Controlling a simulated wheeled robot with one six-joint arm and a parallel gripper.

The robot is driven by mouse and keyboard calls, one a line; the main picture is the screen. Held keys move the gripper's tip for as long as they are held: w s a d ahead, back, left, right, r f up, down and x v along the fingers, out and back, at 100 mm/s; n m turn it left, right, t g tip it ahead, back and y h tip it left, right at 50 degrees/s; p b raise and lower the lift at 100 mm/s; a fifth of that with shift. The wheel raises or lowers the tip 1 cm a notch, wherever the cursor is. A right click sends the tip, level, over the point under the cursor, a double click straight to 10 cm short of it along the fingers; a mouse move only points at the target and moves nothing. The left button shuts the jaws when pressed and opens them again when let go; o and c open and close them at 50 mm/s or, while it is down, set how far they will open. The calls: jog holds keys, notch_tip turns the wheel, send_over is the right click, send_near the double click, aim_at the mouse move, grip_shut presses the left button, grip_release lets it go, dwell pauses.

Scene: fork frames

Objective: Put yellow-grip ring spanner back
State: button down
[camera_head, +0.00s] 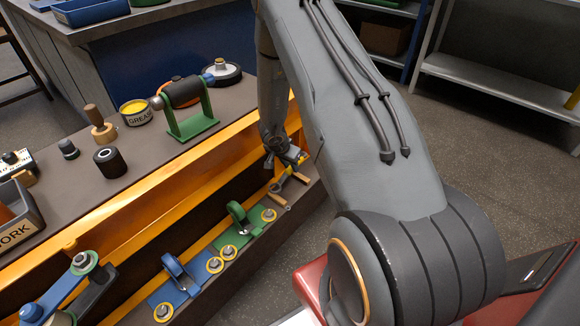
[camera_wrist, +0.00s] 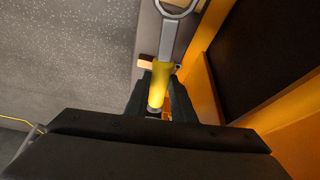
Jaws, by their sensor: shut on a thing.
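The ring spanner has a yellow grip (camera_wrist: 160,78), a grey shank (camera_wrist: 169,42) and a ring end at the top edge of the wrist view. My gripper (camera_wrist: 160,96) is shut on the yellow grip, with a dark finger on each side. In the head view my gripper (camera_head: 287,158) is at the far end of the low ledge, beside the orange rail. The spanner (camera_head: 290,170) shows only partly there, close over light wooden pegs (camera_head: 279,200). I cannot tell whether it touches them.
Green (camera_head: 240,218) and blue (camera_head: 180,276) holders with yellow-rimmed discs stand along the ledge (camera_head: 240,262). The orange rail (camera_head: 150,185) runs beside it. The bench above holds a grease tin (camera_head: 135,112), a green stand (camera_head: 193,122) and a black roller (camera_head: 108,160). Open floor (camera_head: 500,185) lies right.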

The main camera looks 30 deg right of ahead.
aim_at(286, 172)
jog(key=shift+a+r+p, duration=0.1)
jog(key=shift+p, duration=0.4)
jog(key=shift+f+b, duration=2.05)
jog(key=shift+f, duration=1.65)
jog(key=shift+f, duration=0.1)
jog(key=c, duration=1.4)
grip_release()
jog(key=shift+c, duration=0.2)
jog(key=p+v, duration=0.2)
jog(key=v, duration=0.5)
jog(key=shift+s+a+r, duration=0.1)
jog(key=shift+a+r, duration=0.05)
jog(key=shift+r, duration=0.2)
